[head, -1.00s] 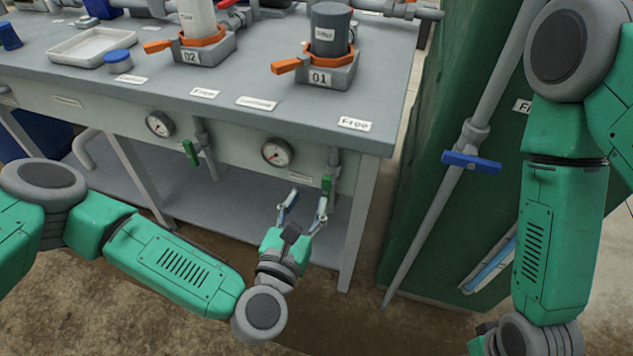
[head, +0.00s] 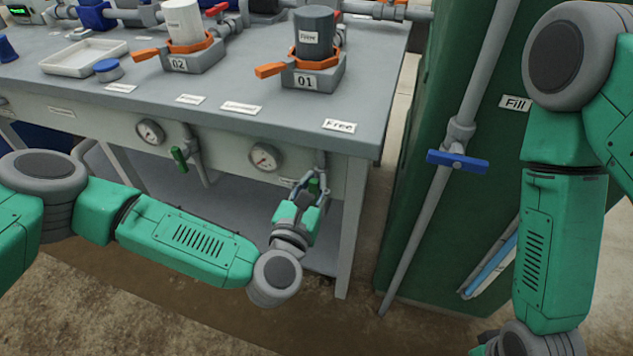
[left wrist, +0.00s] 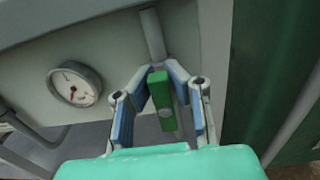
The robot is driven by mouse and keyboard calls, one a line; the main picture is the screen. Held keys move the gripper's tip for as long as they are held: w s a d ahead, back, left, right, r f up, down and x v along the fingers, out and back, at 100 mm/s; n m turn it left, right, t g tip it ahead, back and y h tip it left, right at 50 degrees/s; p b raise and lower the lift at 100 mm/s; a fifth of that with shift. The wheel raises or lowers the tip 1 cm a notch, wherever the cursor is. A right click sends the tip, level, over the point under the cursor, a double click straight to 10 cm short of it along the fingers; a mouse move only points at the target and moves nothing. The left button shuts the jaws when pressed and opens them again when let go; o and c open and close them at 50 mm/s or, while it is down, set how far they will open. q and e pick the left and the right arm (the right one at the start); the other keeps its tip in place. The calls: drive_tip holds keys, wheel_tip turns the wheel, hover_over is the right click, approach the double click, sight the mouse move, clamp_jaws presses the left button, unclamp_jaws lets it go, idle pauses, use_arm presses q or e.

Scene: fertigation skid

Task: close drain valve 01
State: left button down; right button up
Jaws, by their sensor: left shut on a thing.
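The drain valve 01 has a small green handle (left wrist: 161,93) on a grey pipe under the bench front, below the unit labelled 01 (head: 304,80). In the left wrist view the handle lies roughly in line with the pipe. My left gripper (head: 311,184) is shut on this handle; its blue-padded fingers are on both sides of it in the left wrist view (left wrist: 164,105). In the head view the fingers largely hide the handle.
A second green valve handle (head: 179,160) hangs left of a gauge (head: 264,157). A blue-handled valve (head: 457,162) sits on a pipe before the green tank (head: 415,215) at the right. The bench leg (head: 352,225) stands just right of my left gripper.

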use_arm(q)
drive_tip(key=shift+s+h, duration=0.15)
drive_tip(key=shift+h, duration=0.15)
drive_tip(key=shift+s+d+m+p, duration=0.15)
drive_tip(key=shift+d+m+p, duration=0.2)
drive_tip(key=shift+m, duration=0.45)
drive_tip(key=shift+s+d+f+m+p, duration=0.3)
drive_tip(key=shift+f+m+p, duration=0.4)
drive_tip(key=shift+m, duration=2.05)
drive_tip(key=shift+s+d+f+m+p, duration=0.1)
drive_tip(key=shift+d+f+m+p, duration=0.55)
drive_tip(key=shift+m, duration=2.15)
drive_tip(key=shift+s+d+f+m+p, duration=0.2)
drive_tip(key=shift+m+p, duration=0.8)
drive_tip(key=shift+m, duration=1.75)
use_arm(e)
drive_tip(key=shift+a+r, duration=0.15)
drive_tip(key=shift+r, duration=1.2)
drive_tip(key=shift+a+r, duration=0.1)
drive_tip(key=shift+r, duration=1.25)
use_arm(q)
drive_tip(key=shift+a+f, duration=0.1)
drive_tip(key=shift+a, duration=0.05)
drive_tip(key=c, duration=1.5)
unclamp_jaws()
drive_tip(key=shift+w, duration=0.15)
